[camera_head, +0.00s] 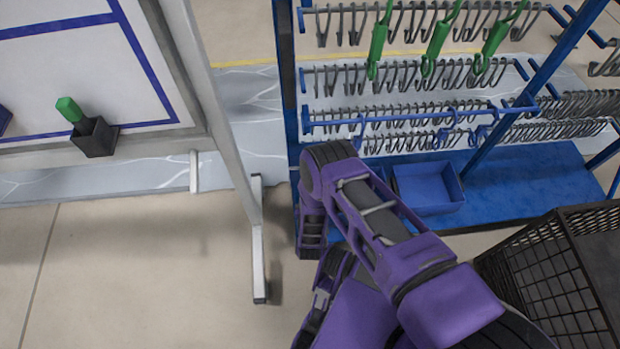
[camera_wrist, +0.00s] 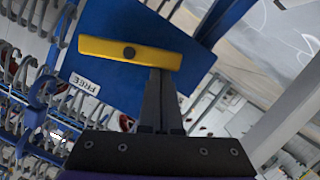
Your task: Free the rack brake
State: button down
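The rack brake shows in the wrist view as a yellow bar lever (camera_wrist: 130,52) with a dark pivot bolt, on a blue plate (camera_wrist: 105,22). A white label reading FREE (camera_wrist: 85,84) sits below and left of the lever. My gripper (camera_wrist: 160,72) has its two dark fingers together. Their tips meet the lower edge of the lever near its right end; whether they press on it I cannot tell. In the head view my purple arm reaches to the blue rack (camera_head: 290,90), and neither the gripper tips nor the lever can be made out there.
Rows of metal hooks (camera_head: 400,75) hang on the rack, with several green-handled tools (camera_head: 377,50) on them. A blue bin (camera_head: 428,188) rests on the rack's base. A black wire basket (camera_head: 540,270) stands at right, a whiteboard stand (camera_head: 258,240) at left. Floor at lower left is clear.

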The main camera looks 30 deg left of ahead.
jog(key=shift+w+d+f+n+t+h, duration=0.1)
jog(key=shift+d+f+n+t+h, duration=0.1)
jog(key=shift+f+n, duration=0.45)
jog(key=shift+w+d+f+n+t+h, duration=0.15)
jog(key=shift+f+n, duration=0.25)
jog(key=shift+f, duration=0.45)
jog(key=shift+w+d+f+n+t+h, duration=0.15)
jog(key=shift+d+f+n, duration=0.1)
jog(key=shift+f+n, duration=0.4)
jog(key=shift+w+d+f, duration=0.1)
jog(key=shift+d+f, duration=0.05)
jog(key=shift+f, duration=0.1)
